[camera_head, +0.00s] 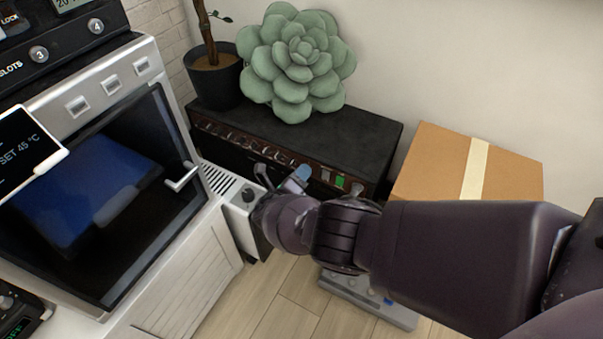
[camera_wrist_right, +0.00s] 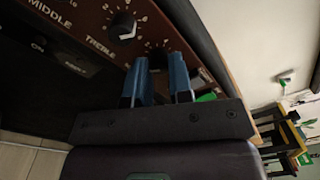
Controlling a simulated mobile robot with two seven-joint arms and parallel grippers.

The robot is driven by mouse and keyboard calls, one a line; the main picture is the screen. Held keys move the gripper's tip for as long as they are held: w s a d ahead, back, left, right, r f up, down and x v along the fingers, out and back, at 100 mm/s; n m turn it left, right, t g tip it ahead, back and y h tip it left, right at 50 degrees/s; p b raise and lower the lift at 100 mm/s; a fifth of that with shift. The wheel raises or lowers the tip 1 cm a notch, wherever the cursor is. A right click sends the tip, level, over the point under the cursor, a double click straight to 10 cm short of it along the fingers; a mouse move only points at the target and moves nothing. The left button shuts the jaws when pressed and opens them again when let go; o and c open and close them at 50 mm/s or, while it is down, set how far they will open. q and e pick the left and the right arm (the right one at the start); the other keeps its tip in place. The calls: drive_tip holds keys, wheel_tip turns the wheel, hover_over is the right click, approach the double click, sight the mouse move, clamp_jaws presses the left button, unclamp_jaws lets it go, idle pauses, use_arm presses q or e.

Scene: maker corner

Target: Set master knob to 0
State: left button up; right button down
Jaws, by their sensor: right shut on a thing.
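The black amplifier (camera_head: 300,130) stands against the wall, with a red-brown panel carrying a row of knobs. My right gripper (camera_head: 296,180) reaches the right part of this panel. In the right wrist view its two blue fingers (camera_wrist_right: 160,82) are shut around a dark knob (camera_wrist_right: 158,58), just beyond the treble knob (camera_wrist_right: 123,28). The held knob is mostly hidden by the fingers, so its label and pointer cannot be read; I cannot confirm from lettering that it is the master knob. My left gripper is not in view.
A green succulent (camera_head: 297,62) sits on the amplifier beside a potted plant (camera_head: 214,76). A green-lit switch (camera_head: 340,181) is right of my gripper. A cardboard box (camera_head: 440,165) stands at right, an oven-like machine (camera_head: 110,195) at left. A grey pedal-like unit (camera_head: 370,300) lies below my arm.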

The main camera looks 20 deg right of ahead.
drive_tip(key=shift+s+a+f, duration=0.15)
drive_tip(key=shift+f, duration=0.05)
drive_tip(key=c, duration=1.4)
unclamp_jaws()
drive_tip(key=shift+o, duration=0.5)
drive_tip(key=shift+r, duration=0.1)
use_arm(q)
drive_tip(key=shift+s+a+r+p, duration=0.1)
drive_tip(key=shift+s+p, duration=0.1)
drive_tip(key=shift+p, duration=0.4)
use_arm(e)
drive_tip(key=v, duration=1)
drive_tip(key=shift+s+a, duration=0.25)
drive_tip(key=shift+a, duration=0.05)
drive_tip(key=shift+r, duration=0.1)
